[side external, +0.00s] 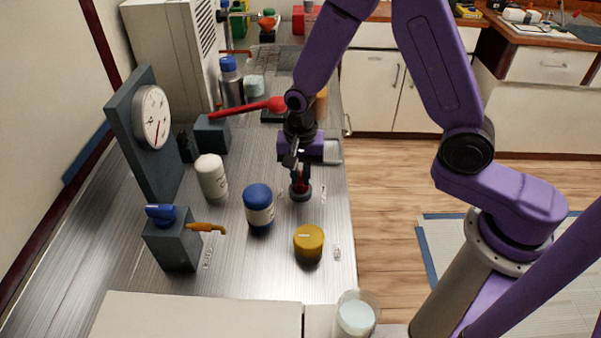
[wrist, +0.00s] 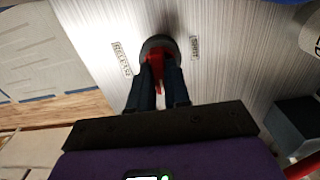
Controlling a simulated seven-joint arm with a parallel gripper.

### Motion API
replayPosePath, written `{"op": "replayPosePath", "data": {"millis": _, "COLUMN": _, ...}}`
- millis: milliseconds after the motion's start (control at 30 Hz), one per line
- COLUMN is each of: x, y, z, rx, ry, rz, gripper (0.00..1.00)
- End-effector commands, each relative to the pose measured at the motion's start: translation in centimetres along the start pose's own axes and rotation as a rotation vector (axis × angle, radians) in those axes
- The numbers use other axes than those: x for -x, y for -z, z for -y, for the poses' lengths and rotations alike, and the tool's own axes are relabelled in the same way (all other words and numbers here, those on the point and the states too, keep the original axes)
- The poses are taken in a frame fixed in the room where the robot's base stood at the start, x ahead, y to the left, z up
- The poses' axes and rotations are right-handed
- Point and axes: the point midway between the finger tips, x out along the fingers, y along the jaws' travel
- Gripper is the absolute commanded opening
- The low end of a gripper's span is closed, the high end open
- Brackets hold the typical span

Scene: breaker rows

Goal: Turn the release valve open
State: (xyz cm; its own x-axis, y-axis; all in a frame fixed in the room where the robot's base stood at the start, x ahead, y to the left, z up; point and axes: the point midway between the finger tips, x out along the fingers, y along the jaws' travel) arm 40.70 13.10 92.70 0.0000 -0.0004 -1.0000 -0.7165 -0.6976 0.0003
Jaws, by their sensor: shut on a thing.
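The release valve (wrist: 155,41) is a dark round base with a red handle (wrist: 155,62) on the metal bench. In the side external view the valve (side external: 301,194) sits near the bench's right edge, below my wrist. My gripper (side external: 300,180) points down, with its fingers shut on the red handle. In the wrist view the fingers of my gripper (wrist: 158,76) stand on both sides of the handle and hide part of it. A label reading RELEASE (wrist: 121,58) lies left of the valve, and another small label (wrist: 195,48) lies to its right.
A blue-capped jar (side external: 259,208), a yellow jar (side external: 308,243) and a white jar (side external: 211,178) stand close by. A red lever (side external: 245,107) extends from a dark block (side external: 211,135) behind. A gauge (side external: 151,117) and a block with an orange spout (side external: 172,243) stand left.

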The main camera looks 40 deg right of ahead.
Motion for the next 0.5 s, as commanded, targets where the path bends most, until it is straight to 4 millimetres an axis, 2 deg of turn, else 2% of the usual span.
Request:
{"op": "replayPosePath", "data": {"millis": 133, "x": 0.06, "y": 0.02, "z": 0.06, "rx": -0.006, "ry": 0.002, "rz": 0.000, "gripper": 0.00}}
{"op": "replayPosePath", "data": {"millis": 167, "x": 0.06, "y": 0.03, "z": 0.06, "rx": -0.005, "ry": 0.002, "rz": 0.000, "gripper": 0.27}}
{"op": "replayPosePath", "data": {"millis": 200, "x": 0.05, "y": 0.02, "z": 0.05, "rx": -0.005, "ry": 0.002, "rz": 0.000, "gripper": 0.40}}
{"op": "replayPosePath", "data": {"millis": 233, "x": 0.05, "y": 0.02, "z": 0.05, "rx": -0.005, "ry": 0.002, "rz": 0.000, "gripper": 0.43}}
{"op": "replayPosePath", "data": {"millis": 500, "x": 0.05, "y": 0.02, "z": 0.03, "rx": -0.003, "ry": 0.001, "rz": 0.000, "gripper": 0.43}}
